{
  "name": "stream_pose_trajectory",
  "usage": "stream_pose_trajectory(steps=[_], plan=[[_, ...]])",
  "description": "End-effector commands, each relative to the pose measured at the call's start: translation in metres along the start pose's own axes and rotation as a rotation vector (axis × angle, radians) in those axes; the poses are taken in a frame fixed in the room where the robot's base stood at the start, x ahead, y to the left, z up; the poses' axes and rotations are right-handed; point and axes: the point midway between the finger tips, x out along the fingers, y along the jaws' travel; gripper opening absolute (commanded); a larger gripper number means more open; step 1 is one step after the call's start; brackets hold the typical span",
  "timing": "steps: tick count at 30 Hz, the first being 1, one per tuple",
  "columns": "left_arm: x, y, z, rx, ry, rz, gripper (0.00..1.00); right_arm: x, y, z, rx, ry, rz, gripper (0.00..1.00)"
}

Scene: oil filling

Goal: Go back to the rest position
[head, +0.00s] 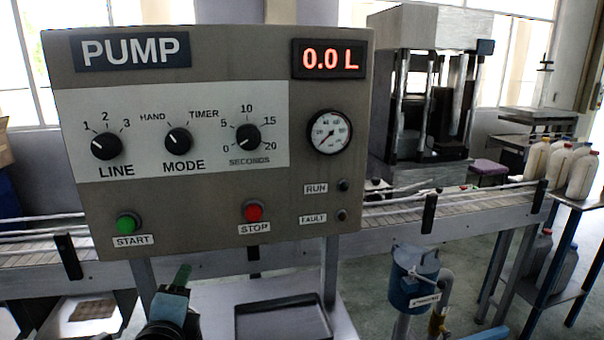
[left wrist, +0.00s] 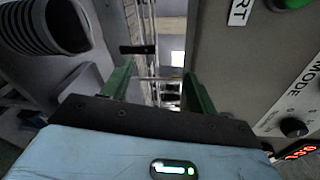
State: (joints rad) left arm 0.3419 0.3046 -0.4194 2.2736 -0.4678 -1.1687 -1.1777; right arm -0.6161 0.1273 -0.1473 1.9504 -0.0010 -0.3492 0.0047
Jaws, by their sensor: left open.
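My left gripper (head: 183,275) shows in the head view low in front of the pump panel (head: 200,190), below the green START button (head: 128,223). In the left wrist view its two green fingers (left wrist: 158,92) stand apart with nothing between them. The gripper seems apart from the panel. My right gripper is in neither view.
A conveyor (head: 480,205) runs behind the panel. A blue pump canister (head: 413,278) stands right of the panel post. White jugs (head: 538,160) stand at the far right by a blue-framed rack. The panel display (head: 329,60) reads 0.0 L.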

Motion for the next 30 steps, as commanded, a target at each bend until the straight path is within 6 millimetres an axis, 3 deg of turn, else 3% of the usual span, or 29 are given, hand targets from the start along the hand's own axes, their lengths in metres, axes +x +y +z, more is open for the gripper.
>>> stream_pose_trajectory(steps=[1,8,12,18,21,24,30], plan=[[0.000,0.034,-0.012,-0.083,0.043,0.056,0.59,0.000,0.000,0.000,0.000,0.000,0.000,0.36],[-0.028,0.168,-0.057,-0.546,0.164,0.286,0.59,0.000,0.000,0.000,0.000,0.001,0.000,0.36],[-0.067,0.247,-0.076,-0.854,0.163,0.440,0.59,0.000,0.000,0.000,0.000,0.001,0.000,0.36],[-0.142,0.343,-0.086,-1.286,0.060,0.633,0.59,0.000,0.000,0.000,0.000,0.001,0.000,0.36],[-0.176,0.374,-0.086,-1.453,-0.010,0.690,0.59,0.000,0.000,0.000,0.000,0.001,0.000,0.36],[-0.199,0.393,-0.084,-1.564,-0.065,0.721,0.59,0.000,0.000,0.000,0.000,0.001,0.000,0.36],[-0.215,0.404,-0.082,-1.641,-0.105,0.738,0.59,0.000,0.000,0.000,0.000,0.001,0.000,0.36]])
